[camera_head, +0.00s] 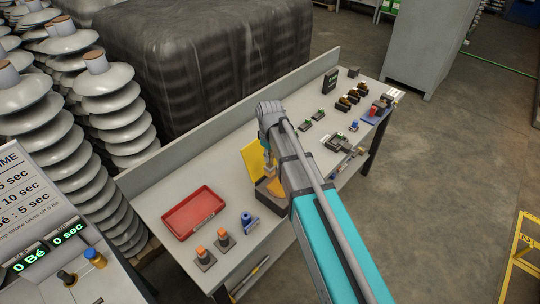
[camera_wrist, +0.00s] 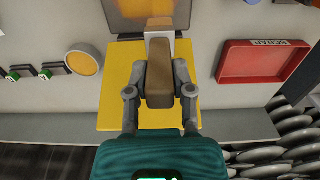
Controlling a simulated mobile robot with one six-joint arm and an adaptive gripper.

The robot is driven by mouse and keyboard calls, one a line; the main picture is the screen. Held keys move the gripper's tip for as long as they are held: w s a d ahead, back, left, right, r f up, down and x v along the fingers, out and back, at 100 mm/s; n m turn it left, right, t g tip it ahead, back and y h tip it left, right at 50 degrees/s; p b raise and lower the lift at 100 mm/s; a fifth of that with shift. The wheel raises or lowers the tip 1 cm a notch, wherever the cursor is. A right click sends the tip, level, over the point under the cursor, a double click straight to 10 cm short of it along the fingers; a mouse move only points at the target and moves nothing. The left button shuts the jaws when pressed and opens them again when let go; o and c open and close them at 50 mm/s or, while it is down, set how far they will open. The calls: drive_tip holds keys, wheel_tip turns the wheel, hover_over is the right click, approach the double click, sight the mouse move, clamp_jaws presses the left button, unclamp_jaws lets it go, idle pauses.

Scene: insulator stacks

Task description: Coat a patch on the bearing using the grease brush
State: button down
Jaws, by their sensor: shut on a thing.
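My gripper (camera_wrist: 160,88) is shut on the brown handle of the grease brush (camera_wrist: 160,70), both fingers against its sides. The brush's pale ferrule and short brown bristle end point to the top of the wrist view, over a dark-edged block with an orange-brown face (camera_wrist: 125,8). I take this block to be the bearing, but its shape is cut off. Whether the bristles touch it I cannot tell. In the head view my gripper (camera_head: 269,164) is low above the block (camera_head: 266,194), in front of the yellow panel (camera_head: 253,158); my arm hides part of this spot.
A round tin with yellow-orange contents (camera_wrist: 84,60) lies left in the wrist view. A red tray (camera_head: 193,212), orange-topped pieces (camera_head: 224,238) and a blue part (camera_head: 249,220) stand left on the bench. Several small parts lie right. A raised back panel (camera_head: 230,118) edges the bench.

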idle(0.3)
drive_tip(key=shift+r+p, duration=1.5)
